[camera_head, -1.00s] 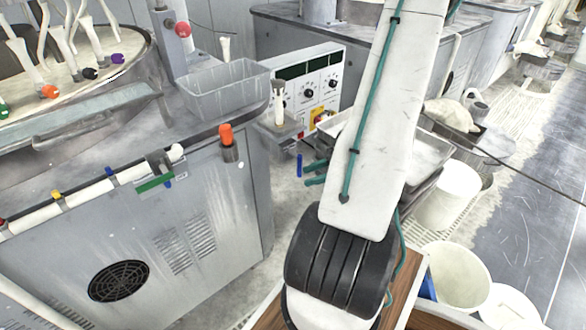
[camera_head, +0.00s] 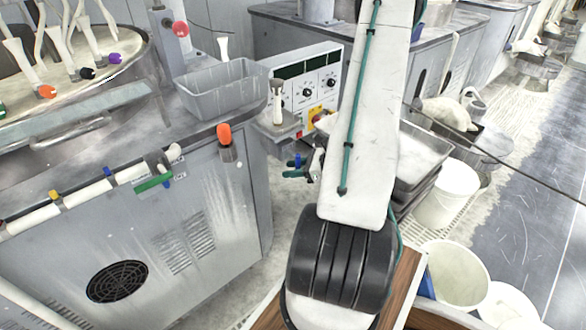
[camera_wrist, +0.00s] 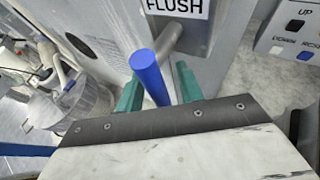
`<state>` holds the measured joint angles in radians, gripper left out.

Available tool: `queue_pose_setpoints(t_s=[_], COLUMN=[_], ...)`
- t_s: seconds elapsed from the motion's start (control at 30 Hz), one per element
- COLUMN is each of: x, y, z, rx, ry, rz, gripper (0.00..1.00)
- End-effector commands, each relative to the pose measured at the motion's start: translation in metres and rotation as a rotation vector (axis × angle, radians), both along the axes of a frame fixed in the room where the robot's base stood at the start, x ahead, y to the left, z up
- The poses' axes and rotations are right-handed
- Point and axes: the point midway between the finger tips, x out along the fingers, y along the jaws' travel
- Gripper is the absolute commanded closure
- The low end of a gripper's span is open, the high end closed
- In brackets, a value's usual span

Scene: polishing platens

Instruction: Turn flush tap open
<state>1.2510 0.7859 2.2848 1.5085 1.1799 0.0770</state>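The flush tap's blue handle (camera_wrist: 148,75) is a tilted rod below a grey spout (camera_wrist: 170,38) and a white label (camera_wrist: 175,7) reading FLUSH in the wrist view. My gripper (camera_wrist: 158,92) has two teal fingers, one on each side of the handle. They are apart with a small gap, and I cannot tell whether either touches it. In the head view the blue handle (camera_head: 298,160) is small, beside the cabinet corner, with the teal fingertips (camera_head: 293,173) just below it. My arm hides part of the area to the right.
A control box (camera_head: 308,85) with dials stands above the tap. An orange knob (camera_head: 225,134) is on the cabinet to the left, below a grey bin (camera_head: 222,97). Stacked trays (camera_head: 425,160) and white buckets (camera_head: 448,195) stand to the right.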

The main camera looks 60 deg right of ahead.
Motion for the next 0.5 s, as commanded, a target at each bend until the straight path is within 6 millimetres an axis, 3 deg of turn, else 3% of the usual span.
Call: queue_pose_setpoints(t_s=[0.2,0.33,0.5], x=[0.0004,0.0003,0.0002], y=[-0.0001,-0.0001,-0.0001], z=[0.0000,0.0000,0.0001], rx=[0.000,-0.001,0.000], ry=[0.000,0.000,0.000], rz=[0.000,0.000,0.000], gripper=[0.63,0.99,1.00])
